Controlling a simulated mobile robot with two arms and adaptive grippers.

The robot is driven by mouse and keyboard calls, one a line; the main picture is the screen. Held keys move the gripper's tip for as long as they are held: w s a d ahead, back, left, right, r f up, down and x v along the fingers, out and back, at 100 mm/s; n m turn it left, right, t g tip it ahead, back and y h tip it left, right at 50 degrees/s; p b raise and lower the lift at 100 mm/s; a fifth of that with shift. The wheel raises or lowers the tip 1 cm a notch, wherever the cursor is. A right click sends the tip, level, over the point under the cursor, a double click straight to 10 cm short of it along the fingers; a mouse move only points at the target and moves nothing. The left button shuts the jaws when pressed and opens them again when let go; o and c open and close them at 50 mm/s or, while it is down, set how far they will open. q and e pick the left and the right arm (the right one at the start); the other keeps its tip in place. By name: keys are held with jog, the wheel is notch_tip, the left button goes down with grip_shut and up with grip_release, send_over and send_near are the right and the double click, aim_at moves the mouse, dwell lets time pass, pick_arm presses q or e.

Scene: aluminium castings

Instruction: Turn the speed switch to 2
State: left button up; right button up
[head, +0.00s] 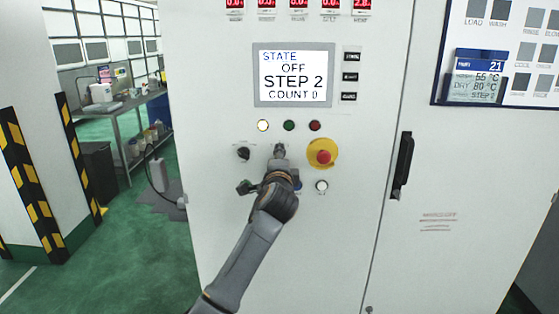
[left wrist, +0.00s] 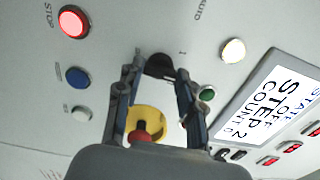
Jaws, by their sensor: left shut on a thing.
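The speed switch is a black knob (left wrist: 160,66) on the white cabinet front, with a small "1" printed beside it. My left gripper (left wrist: 161,70) is shut on this knob, one finger on each side, as the left wrist view shows. In the head view the left gripper (head: 280,150) reaches up to the panel below the indicator lamps and covers most of the knob. Which mark the knob points to cannot be told. The screen (head: 293,75) reads STATE OFF, STEP 2, COUNT 0. My right gripper is not in view.
Another black knob (head: 243,153) sits left of the gripper. A red emergency stop on a yellow plate (head: 313,162) is close on the right. A white button (head: 321,186) is lower right. A lit pale lamp (head: 263,125), a green one and a red one sit above.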

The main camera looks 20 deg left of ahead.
pick_arm(q)
jog(key=shift+f, duration=0.1)
dwell(0.3)
jog(key=o, duration=1.2)
jog(key=shift+c, duration=0.2)
jog(key=shift+s, duration=0.1)
jog(key=v, duration=1.2)
